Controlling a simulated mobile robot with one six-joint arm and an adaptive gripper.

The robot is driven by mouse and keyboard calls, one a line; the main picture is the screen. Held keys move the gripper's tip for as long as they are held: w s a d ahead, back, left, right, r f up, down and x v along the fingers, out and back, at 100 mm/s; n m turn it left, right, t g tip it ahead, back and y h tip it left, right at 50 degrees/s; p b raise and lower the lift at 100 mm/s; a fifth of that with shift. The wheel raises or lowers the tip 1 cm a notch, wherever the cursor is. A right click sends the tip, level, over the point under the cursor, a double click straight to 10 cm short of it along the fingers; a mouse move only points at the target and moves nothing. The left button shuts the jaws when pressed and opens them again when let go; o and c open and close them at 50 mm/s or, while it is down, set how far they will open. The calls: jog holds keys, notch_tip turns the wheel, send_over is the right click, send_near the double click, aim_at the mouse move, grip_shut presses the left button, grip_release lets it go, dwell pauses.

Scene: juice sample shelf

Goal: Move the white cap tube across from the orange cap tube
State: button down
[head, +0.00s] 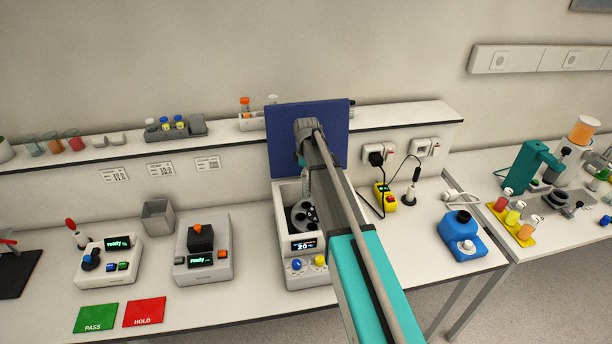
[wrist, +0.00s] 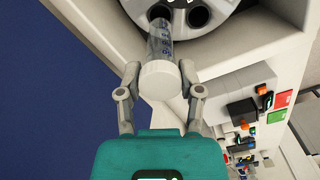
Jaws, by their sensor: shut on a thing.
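The white cap tube (wrist: 159,60) is clear with a white cap, and my gripper (wrist: 158,90) is shut on its cap end in the wrist view. Its far end lies at a dark hole of the grey rotor (wrist: 230,10); I cannot tell whether it is inside. Another hole beside it looks empty. An orange-capped tube (head: 245,104) stands in a rack on the shelf; no orange cap shows in the visible rotor part.
The raised blue centrifuge lid (head: 283,140) stands behind my arm and covers part of the shelf. A grey box (head: 158,217) and a device with an orange knob (head: 203,255) stand to the left. A blue bottle-like device (head: 460,236) stands to the right.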

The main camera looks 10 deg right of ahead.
aim_at(306, 196)
jog(key=shift+f+b, duration=1.4)
jog(key=shift+f, duration=0.2)
jog(key=shift+f+b, duration=3.75)
dwell(1.6)
jog(key=shift+c, duration=0.8)
grip_release()
jog(key=shift+r, duration=0.2)
